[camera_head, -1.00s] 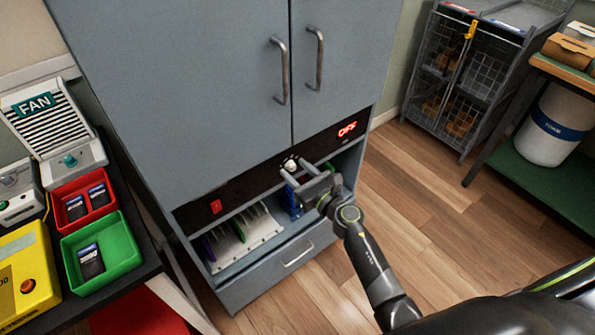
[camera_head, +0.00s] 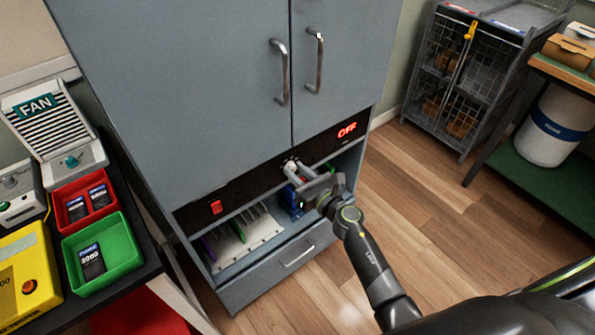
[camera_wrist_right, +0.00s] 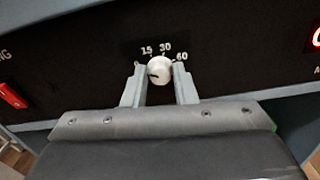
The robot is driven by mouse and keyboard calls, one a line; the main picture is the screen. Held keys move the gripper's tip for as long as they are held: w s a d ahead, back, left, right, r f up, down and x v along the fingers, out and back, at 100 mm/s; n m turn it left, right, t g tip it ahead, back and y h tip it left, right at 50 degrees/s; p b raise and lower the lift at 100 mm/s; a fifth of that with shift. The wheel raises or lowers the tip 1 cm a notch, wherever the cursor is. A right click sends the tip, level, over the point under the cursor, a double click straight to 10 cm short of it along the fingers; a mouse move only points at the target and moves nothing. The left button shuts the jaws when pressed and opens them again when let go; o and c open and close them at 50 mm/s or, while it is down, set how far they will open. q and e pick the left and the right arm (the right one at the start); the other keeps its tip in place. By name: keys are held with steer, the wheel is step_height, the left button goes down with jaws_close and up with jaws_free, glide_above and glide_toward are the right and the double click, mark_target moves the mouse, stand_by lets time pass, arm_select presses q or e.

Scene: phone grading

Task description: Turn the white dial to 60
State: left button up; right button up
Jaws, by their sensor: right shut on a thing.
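The white dial (camera_wrist_right: 159,70) sits on the black control panel (camera_wrist_right: 90,65) of the grey cabinet, with the marks 15, 30 and 60 around its top. A dark pointer mark on the dial appears toward its left side, away from the 60; its exact angle is hard to tell. My right gripper (camera_head: 297,168) is at the panel, shut on the dial, with one finger on each side in the right wrist view (camera_wrist_right: 159,78). In the head view the fingers largely cover the dial. My left gripper is not in view.
A red display (camera_head: 347,130) reads OFF, and a red switch (camera_head: 216,207) is at the panel's left. Below is an open shelf with a white rack (camera_head: 250,252). A red bin (camera_head: 62,188) and a green bin (camera_head: 125,262) stand on the left table.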

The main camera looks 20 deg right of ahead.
steer(key=m+p, duration=0.2)
steer(key=m, duration=0.5)
steer(key=m+p, duration=0.2)
steer(key=m, duration=0.1)
steer(key=shift+d+m, duration=0.1)
steer(key=shift+m, duration=0.2)
steer(key=m+p, duration=0.1)
steer(key=m, duration=0.2)
steer(key=shift+m, duration=0.3)
steer(key=m+p, duration=0.3)
steer(key=m, duration=0.3)
steer(key=shift+f, duration=0.1)
steer(key=m+p, duration=0.1)
steer(key=m, duration=0.1)
steer(key=m+p, duration=0.1)
steer(key=m, duration=0.2)
steer(key=shift+f+m, duration=0.2)
steer(key=shift+m, duration=0.1)
steer(key=o, duration=1)
steer(key=v, duration=1.7)
steer(key=shift+s, duration=0.15)
